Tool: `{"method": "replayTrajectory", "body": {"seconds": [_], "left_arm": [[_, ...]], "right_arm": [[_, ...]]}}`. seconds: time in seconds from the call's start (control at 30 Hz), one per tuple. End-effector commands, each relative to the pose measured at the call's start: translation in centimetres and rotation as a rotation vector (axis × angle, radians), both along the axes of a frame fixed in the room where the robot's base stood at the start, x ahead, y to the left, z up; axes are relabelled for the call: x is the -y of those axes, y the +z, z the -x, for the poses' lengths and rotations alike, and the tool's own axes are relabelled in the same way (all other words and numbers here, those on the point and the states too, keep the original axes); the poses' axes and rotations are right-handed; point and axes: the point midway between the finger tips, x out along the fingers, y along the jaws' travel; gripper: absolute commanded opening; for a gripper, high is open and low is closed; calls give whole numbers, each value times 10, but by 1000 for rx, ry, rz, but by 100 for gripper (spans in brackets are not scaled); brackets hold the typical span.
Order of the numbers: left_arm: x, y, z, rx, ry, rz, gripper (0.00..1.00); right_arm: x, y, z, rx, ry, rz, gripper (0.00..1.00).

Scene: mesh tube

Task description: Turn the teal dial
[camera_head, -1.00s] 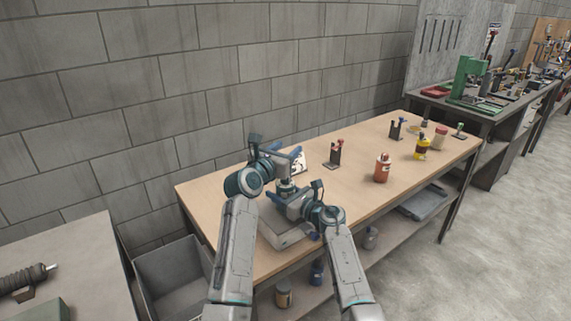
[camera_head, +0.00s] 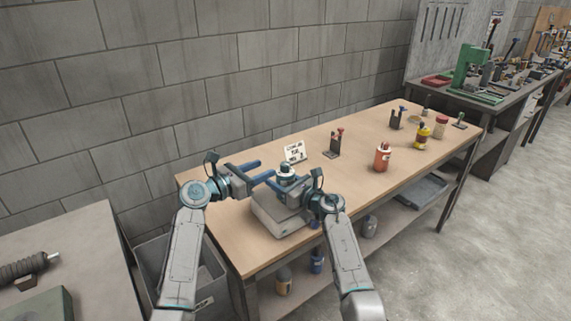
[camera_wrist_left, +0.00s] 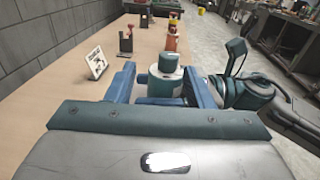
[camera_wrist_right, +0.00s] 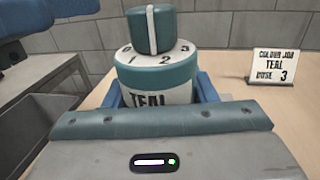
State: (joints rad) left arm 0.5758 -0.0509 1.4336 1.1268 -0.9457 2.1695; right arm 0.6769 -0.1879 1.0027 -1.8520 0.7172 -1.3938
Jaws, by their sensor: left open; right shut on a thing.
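The teal dial is a round knob with a white stripe, on a white numbered collar. It shows in the head view (camera_head: 287,168), the left wrist view (camera_wrist_left: 168,63) and the right wrist view (camera_wrist_right: 152,30). There the stripe stands about between 1 and 2. Below is a teal-banded body labelled TEAL (camera_wrist_right: 150,98). My right gripper (camera_head: 299,196) is shut around this body, below the knob. My left gripper (camera_head: 256,172) is open and empty, left of the dial, its fingers pointing toward it. A card (camera_wrist_right: 273,68) reads "COLOUR JOB TEAL DOSE 3".
A small stand (camera_head: 334,147), a red bottle (camera_head: 382,157) and a yellow bottle (camera_head: 421,137) stand farther right. A grey wall is behind.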

Motion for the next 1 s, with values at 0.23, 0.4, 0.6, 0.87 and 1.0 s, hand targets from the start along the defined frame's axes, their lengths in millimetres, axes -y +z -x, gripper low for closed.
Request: {"method": "replayTrajectory", "body": {"seconds": [0.23,0.4,0.6,0.87,1.0], "left_arm": [[-23,-10,21,26,-100,18,48],[-14,-11,15,30,-113,25,48],[18,-10,-6,29,-113,26,48],[57,-10,-33,29,-112,24,48],[69,-11,-42,29,-111,24,48]], "right_arm": [[0,0,0,-1,0,1,25],[0,0,0,-1,0,1,25],[0,0,0,0,0,0,25],[0,0,0,0,0,0,25],[0,0,0,-1,0,1,25]]}}
